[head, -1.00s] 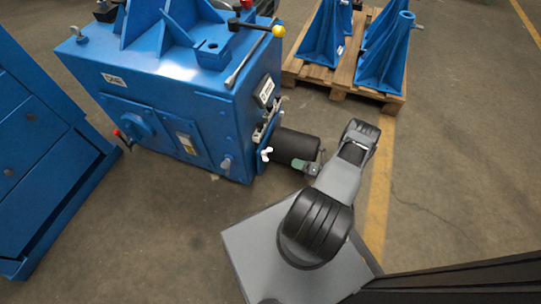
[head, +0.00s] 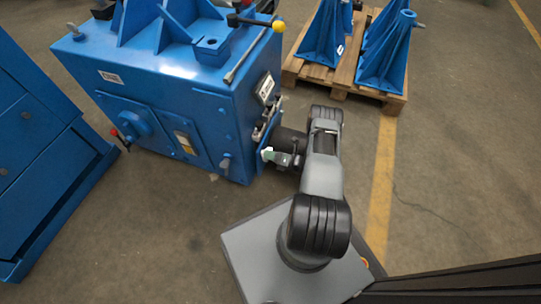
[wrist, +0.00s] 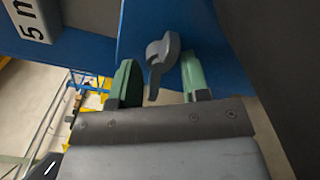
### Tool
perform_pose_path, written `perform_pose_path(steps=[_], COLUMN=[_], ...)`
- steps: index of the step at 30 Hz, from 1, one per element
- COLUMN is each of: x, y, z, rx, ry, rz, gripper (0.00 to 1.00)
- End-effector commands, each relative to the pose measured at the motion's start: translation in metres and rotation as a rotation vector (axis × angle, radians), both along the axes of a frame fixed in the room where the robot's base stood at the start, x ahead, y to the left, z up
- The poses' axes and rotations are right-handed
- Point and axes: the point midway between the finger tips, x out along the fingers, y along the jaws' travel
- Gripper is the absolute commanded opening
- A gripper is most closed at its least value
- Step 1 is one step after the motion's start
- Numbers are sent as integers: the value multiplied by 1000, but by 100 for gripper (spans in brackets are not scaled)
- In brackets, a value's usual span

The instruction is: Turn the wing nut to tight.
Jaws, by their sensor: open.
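The wing nut (wrist: 157,62) is a grey two-winged piece on the blue machine's face in the wrist view. One wing points up right and the other down, so it sits tilted. My gripper (wrist: 161,80) is open, with one green-padded finger on each side of the nut. Gaps show between the nut and both fingers. In the head view my gripper (head: 278,157) is at the machine's right side. A small white bit of the wing nut (head: 267,152) shows there at the fingertips; the rest is hidden.
The blue machine (head: 165,95) stands at the left, with a yellow-knobbed lever (head: 278,27) on top. A wooden pallet (head: 312,73) with blue brackets is behind. A blue cabinet (head: 40,150) is at far left. The floor to the right is open.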

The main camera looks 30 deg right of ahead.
Motion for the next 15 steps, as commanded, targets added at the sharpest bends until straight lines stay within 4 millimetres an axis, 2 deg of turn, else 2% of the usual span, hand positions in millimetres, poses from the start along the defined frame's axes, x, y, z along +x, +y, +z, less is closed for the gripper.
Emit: perform_pose_path(steps=[6,15], x=[0,0], y=[0,0], z=[0,0], rx=[0,0], ry=[0,0], rz=[0,0], gripper=[42,14])
